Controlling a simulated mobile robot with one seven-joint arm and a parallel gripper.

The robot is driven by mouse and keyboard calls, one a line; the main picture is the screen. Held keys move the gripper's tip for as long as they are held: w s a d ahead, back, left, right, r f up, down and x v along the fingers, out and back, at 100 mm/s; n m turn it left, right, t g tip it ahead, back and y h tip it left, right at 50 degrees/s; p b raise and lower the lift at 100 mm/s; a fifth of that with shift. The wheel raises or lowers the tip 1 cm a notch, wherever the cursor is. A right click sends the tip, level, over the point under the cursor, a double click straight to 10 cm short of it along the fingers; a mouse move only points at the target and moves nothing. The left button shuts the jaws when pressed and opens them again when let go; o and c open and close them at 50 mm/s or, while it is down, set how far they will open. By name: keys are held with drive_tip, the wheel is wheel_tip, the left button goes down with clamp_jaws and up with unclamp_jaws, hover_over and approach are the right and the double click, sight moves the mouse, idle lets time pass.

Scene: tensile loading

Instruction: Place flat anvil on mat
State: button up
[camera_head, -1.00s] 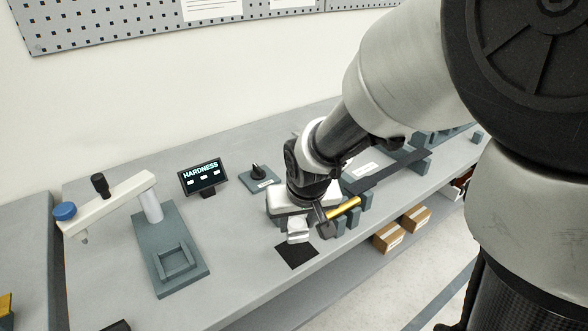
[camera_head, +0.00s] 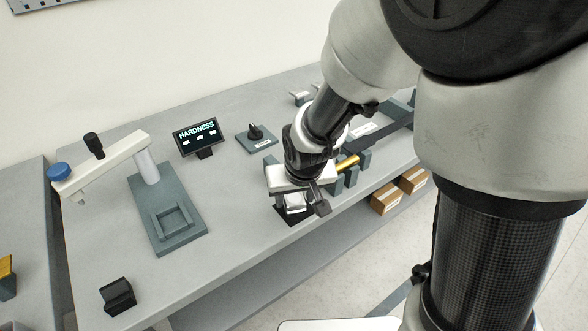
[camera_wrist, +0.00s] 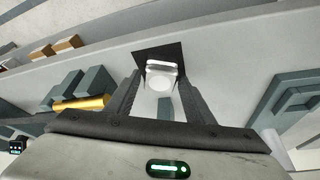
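The flat anvil (camera_head: 295,203), a pale metal block with a round face, is at my gripper (camera_head: 302,207), over the black mat (camera_head: 285,217). The wrist view shows the anvil (camera_wrist: 160,75) between the two dark fingertips of my gripper (camera_wrist: 160,78), which appear closed on its sides. The mat (camera_wrist: 146,56) shows around and beyond the anvil, near the bench's front edge. Whether the anvil touches the mat or hangs just above it, I cannot tell. My gripper and wrist hide part of the mat in the head view.
A gold cylinder (camera_head: 347,162) lies on grey-blue blocks just right of my gripper. The hardness tester (camera_head: 166,225) and its display (camera_head: 198,138) stand to the left. A knob on a base (camera_head: 255,136) stands behind. The bench front between tester and mat is clear.

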drive_tip(key=shift+o, duration=0.7)
drive_tip(key=shift+r, duration=0.1)
drive_tip(key=shift+r, duration=0.25)
drive_tip(key=a+p+v, duration=0.1)
drive_tip(key=p+v, duration=0.2)
drive_tip(key=v, duration=0.8)
drive_tip(key=s+d+r+m+t+h, duration=0.1)
drive_tip(key=s+d+r+m, duration=0.1)
drive_tip(key=s+d+r, duration=0.9)
drive_tip(key=shift+s+d+r, duration=0.3)
drive_tip(key=shift+s+d, duration=0.15)
drive_tip(key=shift+d, duration=0.3)
drive_tip(key=shift+c, duration=0.5)
